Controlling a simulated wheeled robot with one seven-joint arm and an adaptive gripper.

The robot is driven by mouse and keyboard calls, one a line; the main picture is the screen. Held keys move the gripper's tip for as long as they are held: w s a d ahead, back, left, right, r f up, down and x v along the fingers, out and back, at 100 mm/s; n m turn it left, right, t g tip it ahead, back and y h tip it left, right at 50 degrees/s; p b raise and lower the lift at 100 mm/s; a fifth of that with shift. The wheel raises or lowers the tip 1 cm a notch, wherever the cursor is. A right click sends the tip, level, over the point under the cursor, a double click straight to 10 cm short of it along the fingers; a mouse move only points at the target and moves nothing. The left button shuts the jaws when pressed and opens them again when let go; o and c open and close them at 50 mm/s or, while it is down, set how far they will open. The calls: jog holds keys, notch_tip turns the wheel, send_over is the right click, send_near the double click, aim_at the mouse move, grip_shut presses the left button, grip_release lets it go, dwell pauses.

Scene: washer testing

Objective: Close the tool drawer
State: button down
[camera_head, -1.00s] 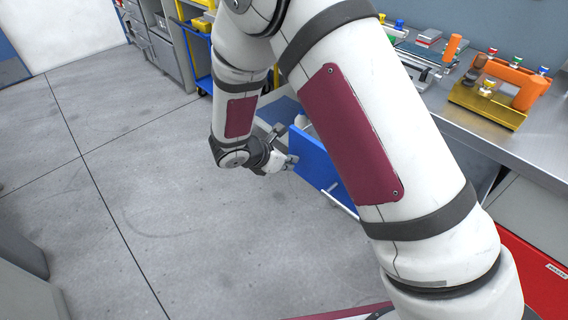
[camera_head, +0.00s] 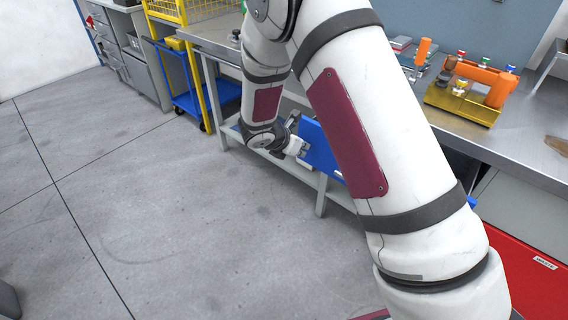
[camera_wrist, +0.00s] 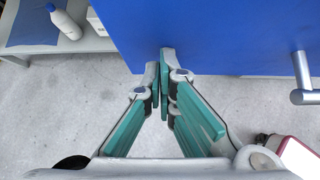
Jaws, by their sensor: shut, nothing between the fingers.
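The blue drawer front (camera_head: 318,150) stands below the workbench, partly hidden behind my arm. In the wrist view the blue front (camera_wrist: 215,35) fills the top, with a metal bar handle (camera_wrist: 303,78) at the right. My gripper (camera_head: 302,148) is at the left end of the front. In the wrist view my gripper (camera_wrist: 165,56) is shut and empty, its fingertips at the lower edge of the front, left of the handle. I cannot tell whether they touch it. The drawer's inside is hidden, so how far out it stands is unclear.
The steel workbench (camera_head: 500,135) carries an orange and yellow fixture (camera_head: 470,90). A red bin (camera_head: 535,280) is at lower right. A blue cart (camera_head: 185,100) stands behind at left. A white bottle (camera_wrist: 64,22) stands on a low shelf.

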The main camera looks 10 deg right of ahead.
jog(key=w+d, duration=0.3)
jog(key=d, duration=0.1)
jog(key=w+d, duration=0.3)
jog(key=d, duration=0.1)
jog(key=w+d, duration=0.3)
jog(key=d, duration=0.2)
jog(key=shift+w, duration=0.15)
jog(key=shift+w+d, duration=0.1)
jog(key=shift+r, duration=0.1)
